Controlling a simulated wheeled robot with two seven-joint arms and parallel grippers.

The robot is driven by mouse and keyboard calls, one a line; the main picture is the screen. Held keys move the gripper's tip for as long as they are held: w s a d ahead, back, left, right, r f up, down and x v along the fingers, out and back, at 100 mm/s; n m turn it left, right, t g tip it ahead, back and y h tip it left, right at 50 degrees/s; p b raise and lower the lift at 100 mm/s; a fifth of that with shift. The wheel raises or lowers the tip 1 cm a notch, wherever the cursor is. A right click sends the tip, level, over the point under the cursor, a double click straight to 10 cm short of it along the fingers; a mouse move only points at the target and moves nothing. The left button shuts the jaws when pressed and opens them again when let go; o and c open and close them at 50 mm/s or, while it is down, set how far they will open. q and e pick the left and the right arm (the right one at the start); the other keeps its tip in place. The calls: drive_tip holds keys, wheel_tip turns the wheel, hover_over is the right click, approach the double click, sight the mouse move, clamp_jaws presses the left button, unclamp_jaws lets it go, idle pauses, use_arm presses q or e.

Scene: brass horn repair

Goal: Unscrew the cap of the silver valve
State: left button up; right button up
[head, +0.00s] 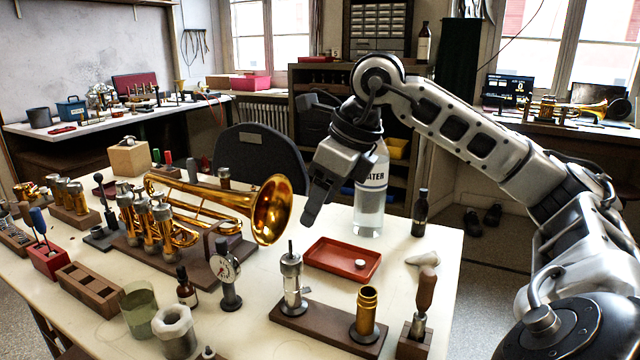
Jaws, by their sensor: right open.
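The silver valve (292,280) stands upright at the left end of a dark wooden block (318,326), with its cap (291,260) on top and a thin stem rising from it. A brass valve casing (367,312) stands at the right end of the same block. My right gripper (314,206) is open and empty, pointing down above and behind the silver valve, clear of it. Its fingers overlap in this view, so the gap is hard to see. My left gripper is not in view.
A red tray (322,262) with a small pale piece lies behind the block. A water bottle (369,205) and dark bottle (420,214) stand further back. A dial gauge (228,272) and trumpet (270,209) are left; a wooden-handled tool (426,290) is right.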

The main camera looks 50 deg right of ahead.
sight(293, 258)
drive_tip(key=b+x, duration=0.1)
drive_tip(key=x, duration=1)
drive_tip(key=shift+f, duration=0.1)
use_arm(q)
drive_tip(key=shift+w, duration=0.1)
use_arm(e)
drive_tip(key=shift+x, duration=0.75)
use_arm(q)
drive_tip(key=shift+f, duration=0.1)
use_arm(e)
drive_tip(key=c, duration=1.1)
drive_tip(key=n+y, duration=0.1)
drive_tip(key=n, duration=0.2)
drive_tip(key=shift+d+g+p, duration=0.1)
drive_tip(key=shift+g+p, duration=0.25)
drive_tip(key=shift+g, duration=0.05)
drive_tip(key=shift+c, duration=0.2)
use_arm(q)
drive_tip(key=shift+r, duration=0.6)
use_arm(e)
drive_tip(key=shift+w+n+y, duration=0.1)
drive_tip(key=shift+n+y, duration=0.3)
drive_tip(key=shift+n, duration=0.7)
use_arm(q)
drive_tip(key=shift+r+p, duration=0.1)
drive_tip(key=shift+p, duration=0.2)
use_arm(e)
drive_tip(key=shift+g, duration=0.3)
